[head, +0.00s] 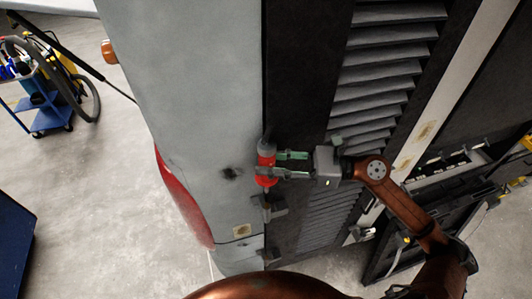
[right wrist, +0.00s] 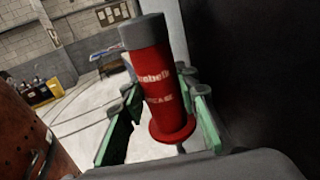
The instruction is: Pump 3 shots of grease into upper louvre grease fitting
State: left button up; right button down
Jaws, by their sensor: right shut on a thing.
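A red grease gun (head: 266,171) with a grey cap and pale lettering is held by my right gripper (head: 284,164). In the right wrist view the gun (right wrist: 159,78) stands slightly tilted between the green-sided fingers of the gripper (right wrist: 160,125), grey end up and red flange at the bottom. In the head view it is in front of the edge between the grey body panel and the dark louvred panel. The louvres (head: 388,68) run down the dark panel. I cannot make out a grease fitting; whether the gun touches the coach is unclear. My left gripper is not in view.
The grey coach panel (head: 190,90) has a dark spot (head: 231,173) beside the gun. A dark bracket (head: 268,207) sits just below the gun. An open dark panel (head: 405,240) is at lower right. A blue cart (head: 45,115) stands at far left on clear floor.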

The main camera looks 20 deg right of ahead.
aim_at(274, 179)
jog(key=shift+s+f, duration=0.1)
jog(key=shift+f, duration=0.2)
jog(key=shift+a+f, duration=0.1)
jog(key=shift+f, duration=0.15)
jog(key=shift+f+b, duration=0.45)
jog(key=shift+f, duration=0.75)
jog(key=shift+f+b, duration=0.35)
jog(key=shift+b, duration=0.1)
jog(key=shift+f+b, duration=0.75)
jog(key=shift+b, duration=0.15)
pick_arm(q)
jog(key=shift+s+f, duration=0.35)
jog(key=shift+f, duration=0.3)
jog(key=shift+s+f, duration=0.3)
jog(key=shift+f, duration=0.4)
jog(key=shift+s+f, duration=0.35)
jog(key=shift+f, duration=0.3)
pick_arm(e)
jog(key=shift+f, duration=0.1)
pick_arm(q)
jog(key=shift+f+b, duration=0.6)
jog(key=shift+b, duration=0.15)
pick_arm(e)
jog(key=shift+f, duration=0.25)
